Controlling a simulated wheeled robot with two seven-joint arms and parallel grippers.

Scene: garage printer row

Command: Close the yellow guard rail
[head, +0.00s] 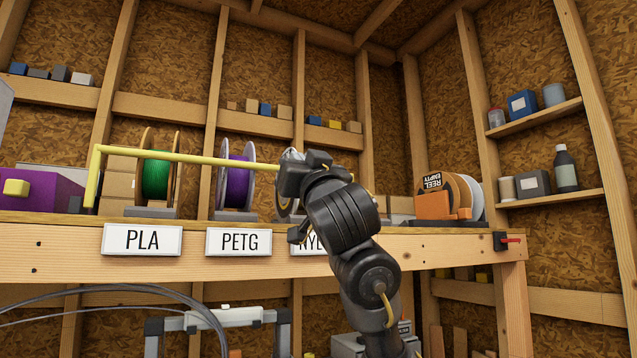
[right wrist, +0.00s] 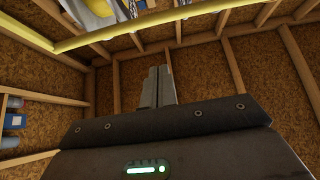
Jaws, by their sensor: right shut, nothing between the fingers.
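The yellow guard rail (head: 200,159) spans in front of the spools. Its left end bends down to a post at the shelf's left, and its right part passes behind my right gripper. It also crosses the top of the right wrist view (right wrist: 180,14). My right gripper (head: 290,158) is at the rail's right part in the head view; I cannot tell whether it touches. Its fingers (right wrist: 156,86) are shut and empty in the right wrist view, apart from the rail there. A black bracket with a red lever (head: 506,241) sits at the shelf's right front end. My left gripper is not in view.
Green (head: 156,173) and purple (head: 237,181) spools stand on the wooden shelf (head: 60,253) behind the rail. My right arm partly hides a third spool and its label. An orange holder with reels (head: 434,205) stands to the right. A purple box (head: 45,201) is at the left.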

